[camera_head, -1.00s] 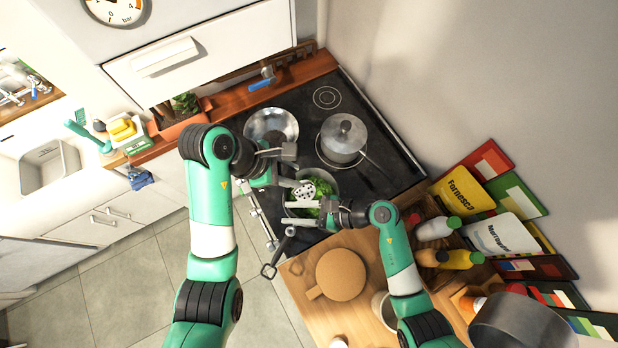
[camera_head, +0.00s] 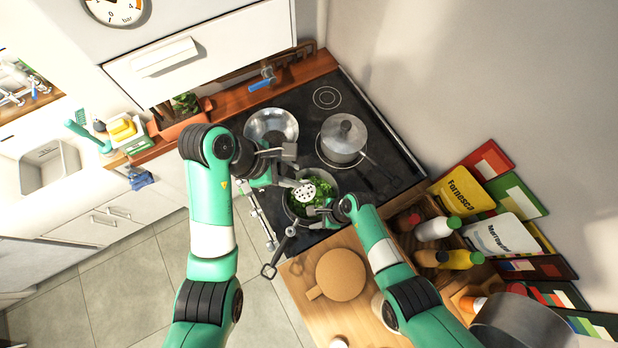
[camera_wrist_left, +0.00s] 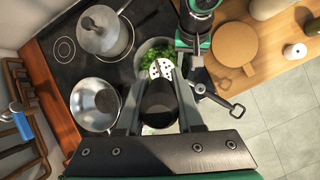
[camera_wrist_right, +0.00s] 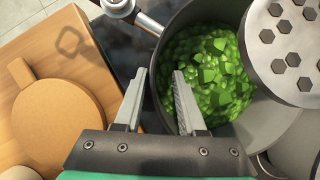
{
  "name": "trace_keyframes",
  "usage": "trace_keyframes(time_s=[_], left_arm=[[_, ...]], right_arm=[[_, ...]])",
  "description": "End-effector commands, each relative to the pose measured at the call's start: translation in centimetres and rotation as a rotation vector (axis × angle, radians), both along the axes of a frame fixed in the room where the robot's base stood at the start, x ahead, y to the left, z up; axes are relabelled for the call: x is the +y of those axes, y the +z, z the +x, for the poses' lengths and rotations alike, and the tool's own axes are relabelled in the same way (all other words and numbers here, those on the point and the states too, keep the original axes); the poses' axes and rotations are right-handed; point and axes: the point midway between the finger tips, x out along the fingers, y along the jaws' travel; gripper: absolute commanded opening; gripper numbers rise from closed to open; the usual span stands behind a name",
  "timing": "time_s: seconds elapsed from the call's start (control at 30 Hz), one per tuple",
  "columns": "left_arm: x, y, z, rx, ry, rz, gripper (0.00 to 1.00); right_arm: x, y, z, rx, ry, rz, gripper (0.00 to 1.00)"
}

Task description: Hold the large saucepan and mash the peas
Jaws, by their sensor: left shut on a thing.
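The large saucepan (camera_wrist_right: 262,118) stands on the hob with bright green mashed-looking and whole peas (camera_wrist_right: 205,75) in it. Its long handle (camera_head: 271,264) sticks out over the front edge of the hob. My left gripper (camera_wrist_left: 160,95) is shut on the masher's dark handle (camera_wrist_left: 160,103). The masher's perforated plate (camera_head: 305,192) is over the saucepan; in the right wrist view (camera_wrist_right: 290,45) it hangs above the right side of the peas. My right gripper (camera_wrist_right: 160,75) is open at the saucepan's near rim, one finger outside the wall and one over the inside; contact is unclear.
A lidded pot (camera_head: 343,137) and an empty steel pan (camera_head: 270,126) stand on the hob. A round board (camera_head: 340,274) lies on the wooden worktop. A crate of bottles (camera_head: 436,230) is at the right.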

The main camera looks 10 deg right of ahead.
Motion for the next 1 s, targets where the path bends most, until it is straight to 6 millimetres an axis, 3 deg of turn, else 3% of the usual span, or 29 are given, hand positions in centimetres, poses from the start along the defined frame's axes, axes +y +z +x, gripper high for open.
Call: trace_keyframes(time_s=[0.27,0.67,0.9,1.0], left_arm=[[0.0,0.0,0.0,0.0,-0.001,0.0,0.0],[0.0,0.0,0.0,-0.001,0.0,0.0,0.0],[0.0,0.0,0.0,-0.001,0.0,0.0,0.0],[0.0,0.0,0.0,-0.001,0.0,0.0,0.0]], right_arm=[[1.1,-2.1,0.3,0.001,0.001,0.002,0.4],[1.2,-2.5,0.3,-0.001,0.0,0.0,0.4],[1.2,-2.6,0.3,-0.001,0.0,0.0,0.0],[1.2,-2.6,0.3,-0.001,0.0,0.0,0.0]])
